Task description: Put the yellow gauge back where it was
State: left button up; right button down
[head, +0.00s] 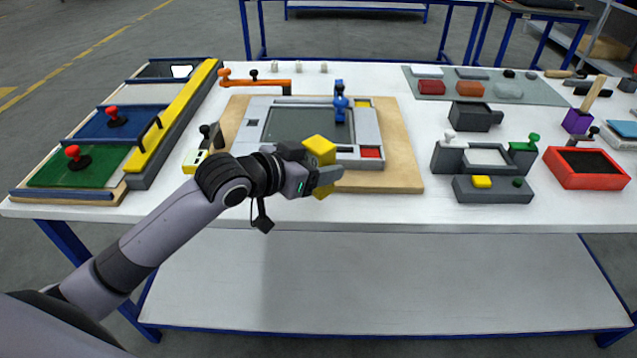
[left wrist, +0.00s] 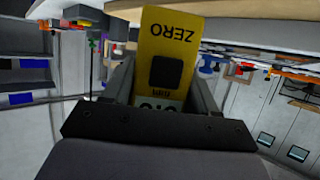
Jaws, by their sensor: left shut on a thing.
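The yellow gauge (head: 320,149) is in my left gripper (head: 322,177), held above the front edge of the wooden board in the head view. In the left wrist view the yellow gauge (left wrist: 172,32) shows its face between the two fingers, with the word ZERO, a black button and part of a display, upside down in the picture. My left gripper (left wrist: 163,95) is shut on it. Part of the gauge is hidden behind the gripper in the head view. My right gripper is not in view.
A grey frame fixture (head: 255,135) with a blue clamp (head: 340,103) sits on the wooden board (head: 405,175). Green and blue panels with red knobs stand left. A grey fixture (head: 492,187) and red tray (head: 612,178) stand right. White table (head: 400,210) is clear along the front.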

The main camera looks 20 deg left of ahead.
pick_arm(q)
jog(key=shift+f, duration=2.1)
jog(key=shift+f, duration=0.1)
jog(key=shift+f, duration=0.15)
jog(key=o, duration=1.3)
